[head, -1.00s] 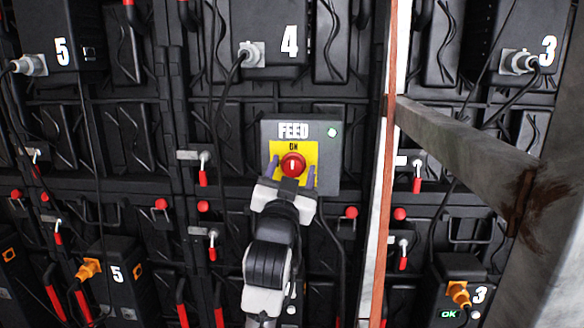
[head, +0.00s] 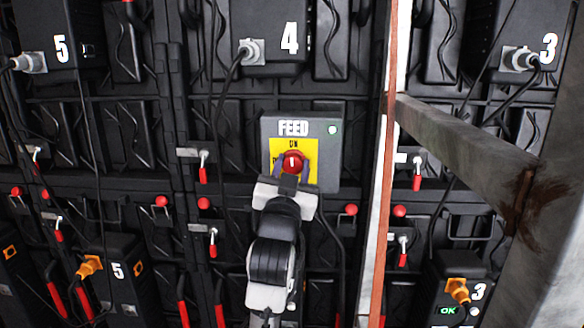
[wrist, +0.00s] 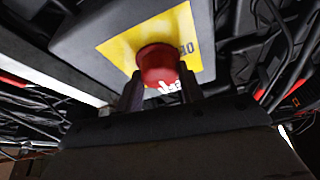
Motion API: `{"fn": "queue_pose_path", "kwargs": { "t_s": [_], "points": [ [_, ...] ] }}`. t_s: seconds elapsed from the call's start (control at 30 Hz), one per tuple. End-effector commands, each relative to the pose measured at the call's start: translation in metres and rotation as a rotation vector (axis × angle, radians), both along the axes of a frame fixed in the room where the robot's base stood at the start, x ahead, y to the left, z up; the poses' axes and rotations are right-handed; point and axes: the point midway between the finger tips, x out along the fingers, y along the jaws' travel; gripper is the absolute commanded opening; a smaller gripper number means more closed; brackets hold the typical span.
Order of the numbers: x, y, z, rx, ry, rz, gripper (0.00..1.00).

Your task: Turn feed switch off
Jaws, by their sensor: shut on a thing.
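The feed switch is a red round knob (head: 292,161) on a yellow plate (head: 308,173), on a grey box (head: 328,160) marked FEED. The knob's white mark looks upright, towards "ON", in the head view. My gripper (head: 291,172) is shut on the knob from below, one finger on each side. In the wrist view the red knob (wrist: 158,66) sits between the two dark fingers (wrist: 160,92), with part of the yellow plate (wrist: 118,50) behind it. The knob's lower part is hidden by my gripper.
A white and rust-brown upright post (head: 390,150) stands just right of the box, with a grey slanting beam (head: 465,140) beyond. Black panels with cables, red-handled latches (head: 203,172) and numbered boxes (head: 275,45) surround the switch.

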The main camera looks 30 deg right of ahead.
Motion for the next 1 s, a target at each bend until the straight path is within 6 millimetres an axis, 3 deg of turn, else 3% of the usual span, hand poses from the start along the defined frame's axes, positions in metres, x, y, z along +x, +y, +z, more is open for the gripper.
{"fn": "queue_pose_path", "kwargs": {
  "t_s": [1.0],
  "points": [
    [-0.0021, -0.0023, -0.0009, -0.714, 0.539, -0.003, 0.15]
  ]
}}
